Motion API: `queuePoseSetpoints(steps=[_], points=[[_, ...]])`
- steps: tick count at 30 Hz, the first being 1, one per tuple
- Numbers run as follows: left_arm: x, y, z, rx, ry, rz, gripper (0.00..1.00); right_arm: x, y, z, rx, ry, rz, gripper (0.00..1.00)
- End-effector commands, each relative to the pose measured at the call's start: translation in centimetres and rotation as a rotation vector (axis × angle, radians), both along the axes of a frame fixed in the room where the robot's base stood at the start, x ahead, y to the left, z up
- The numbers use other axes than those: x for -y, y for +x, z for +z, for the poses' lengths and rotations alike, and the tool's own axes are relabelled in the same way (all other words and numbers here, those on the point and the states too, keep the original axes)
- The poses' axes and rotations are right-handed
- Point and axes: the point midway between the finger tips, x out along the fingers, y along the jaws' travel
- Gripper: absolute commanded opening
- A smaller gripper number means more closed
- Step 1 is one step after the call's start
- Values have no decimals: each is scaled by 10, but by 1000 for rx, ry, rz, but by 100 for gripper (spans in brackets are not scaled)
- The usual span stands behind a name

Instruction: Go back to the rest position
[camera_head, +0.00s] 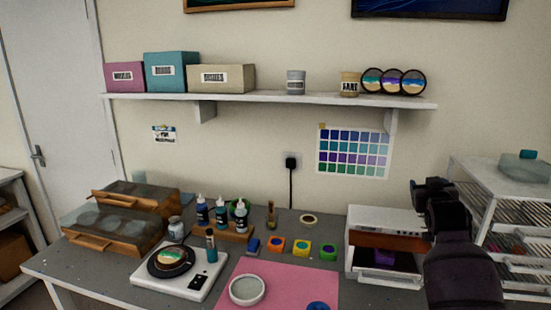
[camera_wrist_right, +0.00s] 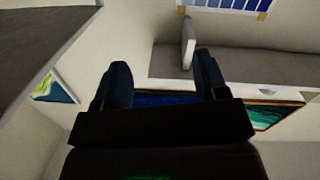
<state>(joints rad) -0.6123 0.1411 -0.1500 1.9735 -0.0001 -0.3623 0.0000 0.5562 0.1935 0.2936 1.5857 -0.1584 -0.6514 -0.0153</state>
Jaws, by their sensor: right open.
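My right gripper (camera_head: 428,188) is raised at the right side of the head view, in front of the white unit with the brown drawer (camera_head: 385,242). My dark right arm comes up from the bottom right and hides part of that unit. In the right wrist view the two dark fingers (camera_wrist_right: 163,75) stand apart with nothing between them. The wall shelf (camera_wrist_right: 245,63) and framed pictures appear turned over behind them. My left gripper is not in view.
The grey worktable (camera_head: 210,285) holds a white turntable scale (camera_head: 190,285), a pink mat (camera_head: 300,288), bottles, small colored pots and wooden cases (camera_head: 85,240). A white wire rack (camera_head: 500,170) stands to the right of my arm. The wall shelf (camera_head: 270,97) spans the back.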

Motion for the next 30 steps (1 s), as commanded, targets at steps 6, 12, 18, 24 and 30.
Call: queuePoseSetpoints(steps=[6, 12, 18, 24, 30], points=[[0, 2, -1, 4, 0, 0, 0, -40, -53, -71, 32, -30, 115, 67], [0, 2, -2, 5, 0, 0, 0, -74, -112, -134, 18, -15, 207, 67], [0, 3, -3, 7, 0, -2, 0, -103, -179, -198, -48, 28, 271, 67], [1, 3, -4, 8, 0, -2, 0, -124, -256, -264, -175, 85, 300, 67], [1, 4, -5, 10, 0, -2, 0, -133, -338, -328, -333, 137, 289, 67]])
